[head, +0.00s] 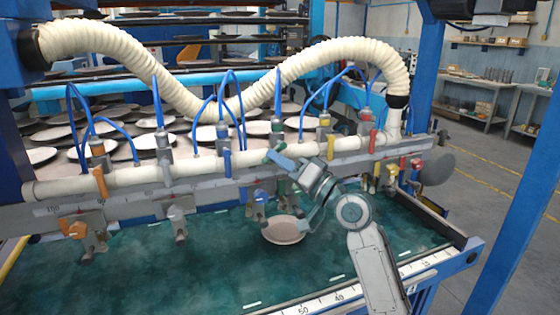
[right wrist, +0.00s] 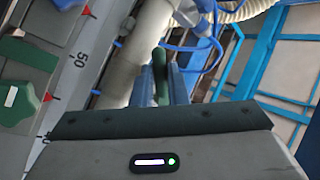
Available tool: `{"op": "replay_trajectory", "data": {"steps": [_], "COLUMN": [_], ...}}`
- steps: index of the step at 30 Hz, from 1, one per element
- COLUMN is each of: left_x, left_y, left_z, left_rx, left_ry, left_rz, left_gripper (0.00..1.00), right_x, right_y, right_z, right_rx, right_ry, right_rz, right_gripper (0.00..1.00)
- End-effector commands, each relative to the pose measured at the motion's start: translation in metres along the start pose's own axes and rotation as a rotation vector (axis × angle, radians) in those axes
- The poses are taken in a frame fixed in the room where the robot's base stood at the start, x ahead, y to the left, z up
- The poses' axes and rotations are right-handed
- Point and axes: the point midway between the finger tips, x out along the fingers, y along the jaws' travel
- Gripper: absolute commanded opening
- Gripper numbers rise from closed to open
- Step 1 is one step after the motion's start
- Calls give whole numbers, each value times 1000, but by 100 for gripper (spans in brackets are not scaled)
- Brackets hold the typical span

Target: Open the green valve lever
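My right gripper (head: 279,158) reaches in from the lower right to the white pipe above the grey rail. In the right wrist view, the green valve lever (right wrist: 162,78) is a narrow green bar between the two blue-grey fingers (right wrist: 162,88). The fingers are close together, and the lever fills the gap between them. In the head view the gripper hides most of the lever. My left gripper is in neither view.
Other levers line the pipe, including yellow (head: 331,147), red (head: 372,141) and orange (head: 101,183) ones. A green part (right wrist: 20,95) sits on the rail beside the gripper. Blue hoses (head: 237,100) rise from the pipe. A round plate (head: 284,230) lies below on the green surface.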

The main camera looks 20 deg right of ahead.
Motion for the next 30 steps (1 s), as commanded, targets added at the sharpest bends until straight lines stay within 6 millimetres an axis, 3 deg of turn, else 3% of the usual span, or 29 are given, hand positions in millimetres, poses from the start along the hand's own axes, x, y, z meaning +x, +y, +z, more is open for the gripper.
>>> {"op": "replay_trajectory", "data": {"steps": [11,20,30], "left_x": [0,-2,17], "left_y": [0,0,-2], "left_z": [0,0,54], "left_rx": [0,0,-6], "left_ry": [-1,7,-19], "left_rz": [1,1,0], "left_gripper": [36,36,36], "right_x": [-1,-4,-8], "right_y": [1,4,7], "right_z": [-1,-4,-12], "right_rx": [-32,-183,-437], "right_ry": [-23,-127,-304], "right_rz": [9,49,117], "right_gripper": [0,0,0]}}
